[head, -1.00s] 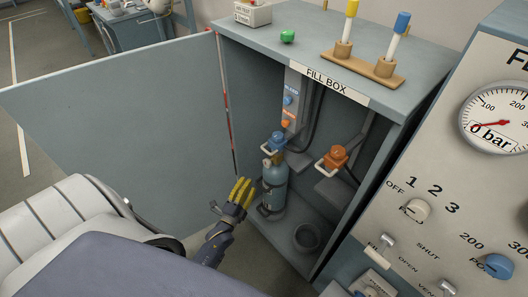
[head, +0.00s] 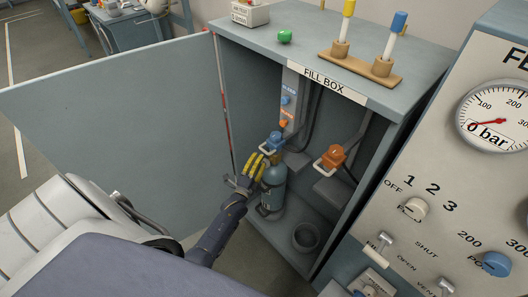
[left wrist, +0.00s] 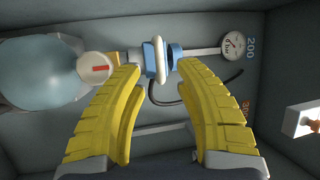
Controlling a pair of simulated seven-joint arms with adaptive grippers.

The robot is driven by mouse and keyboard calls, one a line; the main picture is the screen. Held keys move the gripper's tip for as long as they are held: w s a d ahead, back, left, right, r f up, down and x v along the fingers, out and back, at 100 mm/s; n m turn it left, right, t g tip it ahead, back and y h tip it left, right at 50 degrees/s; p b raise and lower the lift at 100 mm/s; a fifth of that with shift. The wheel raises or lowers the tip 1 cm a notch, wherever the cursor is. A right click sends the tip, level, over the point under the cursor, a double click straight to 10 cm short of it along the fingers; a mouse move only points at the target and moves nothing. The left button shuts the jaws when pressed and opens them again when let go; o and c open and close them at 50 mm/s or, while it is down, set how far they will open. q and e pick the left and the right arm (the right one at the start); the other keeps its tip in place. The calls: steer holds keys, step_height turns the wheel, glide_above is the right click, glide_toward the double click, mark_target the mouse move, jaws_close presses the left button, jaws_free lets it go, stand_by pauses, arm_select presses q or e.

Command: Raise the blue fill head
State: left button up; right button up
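The blue fill head (head: 273,141) sits on top of the teal cylinder (head: 273,192) inside the open fill box. It has a pale handle loop. In the left wrist view the blue fill head (left wrist: 172,66) shows just beyond my fingertips, joined to the cylinder's (left wrist: 40,65) valve. My left gripper (head: 260,164) is at the cylinder's upper left side, a little below the fill head. Its yellow fingers (left wrist: 158,72) are spread apart in the left wrist view, with nothing clasped between them. My right gripper is not in view.
An orange fill head (head: 333,156) sits to the right in the box (head: 225,75). The open door (head: 120,115) spans the left. An empty round holder (head: 306,237) is on the box floor. The gauge panel (head: 460,130) stands at the right.

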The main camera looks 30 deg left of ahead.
mark_target(264, 151)
arm_select(q)
steer(key=shift+x, duration=2.65)
jaws_close()
